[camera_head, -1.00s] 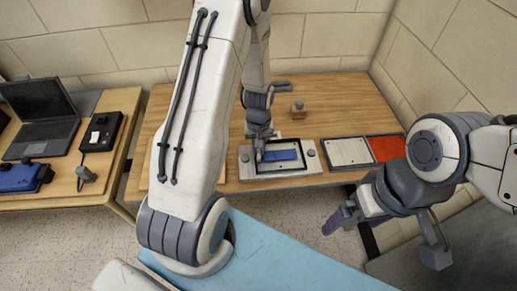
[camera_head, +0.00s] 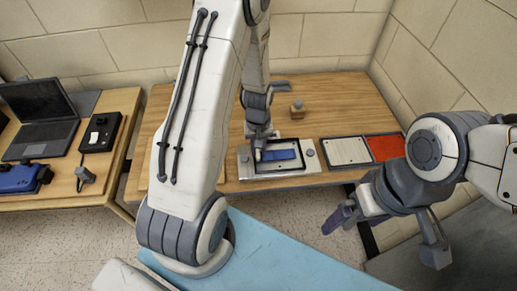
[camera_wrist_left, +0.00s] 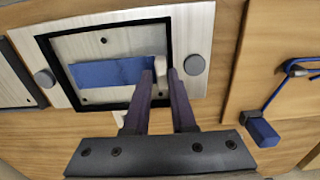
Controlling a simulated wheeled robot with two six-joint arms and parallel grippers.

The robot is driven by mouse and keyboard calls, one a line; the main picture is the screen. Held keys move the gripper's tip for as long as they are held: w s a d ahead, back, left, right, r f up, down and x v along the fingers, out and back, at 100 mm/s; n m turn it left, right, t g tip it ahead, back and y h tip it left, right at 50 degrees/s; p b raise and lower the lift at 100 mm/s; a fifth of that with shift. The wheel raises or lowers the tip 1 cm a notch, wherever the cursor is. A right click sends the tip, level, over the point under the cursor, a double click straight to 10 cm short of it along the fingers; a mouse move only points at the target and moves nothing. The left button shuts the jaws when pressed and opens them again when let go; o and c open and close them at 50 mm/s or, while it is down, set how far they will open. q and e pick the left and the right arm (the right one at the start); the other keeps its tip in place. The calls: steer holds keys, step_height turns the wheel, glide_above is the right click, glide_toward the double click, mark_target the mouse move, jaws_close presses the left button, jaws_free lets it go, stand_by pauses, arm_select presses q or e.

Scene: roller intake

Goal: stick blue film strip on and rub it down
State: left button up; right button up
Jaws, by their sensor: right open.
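A blue film strip (camera_head: 280,155) lies in the dark-framed recess of a silver plate (camera_head: 246,169) on the wooden table. In the left wrist view the strip (camera_wrist_left: 108,73) looks flat, with a pale piece (camera_wrist_left: 160,68) at its right end. My left gripper (camera_head: 263,149) is low over that end of the plate. Its dark fingers (camera_wrist_left: 161,74) are close together around the pale piece, which looks held between the tips; its contact with the strip is hard to tell. My right gripper (camera_head: 340,216) is open, in front of the table and away from the plate.
A pale panel (camera_head: 346,151) and a red panel (camera_head: 385,148) lie right of the plate. A small wooden-grey knob (camera_head: 297,109) stands behind it. The left table holds a laptop (camera_head: 38,110), a black box (camera_head: 101,131) and a blue device (camera_head: 22,179). A light-blue surface (camera_head: 275,262) is in front.

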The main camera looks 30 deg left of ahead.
arm_select(q)
steer(key=shift+s+a+f, duration=0.15)
step_height(320, 180, up, 11)
stand_by(0.7)
steer(key=s+d+r+m, duration=0.4)
steer(key=d, duration=0.3)
steer(key=s+d+r+m, duration=0.3)
steer(key=s+d+r, duration=0.1)
steer(key=d, duration=0.4)
steer(key=s+d+r+m, duration=0.1)
steer(key=s+d+m, duration=0.1)
steer(key=s, duration=0.4)
steer(key=s+d+r+m+h, duration=0.1)
steer(key=s+d+r+m, duration=0.1)
steer(key=s+m, duration=0.3)
steer(key=shift+s+d+r, duration=0.3)
steer(key=shift+s+d, duration=0.15)
steer(key=shift+s, duration=0.05)
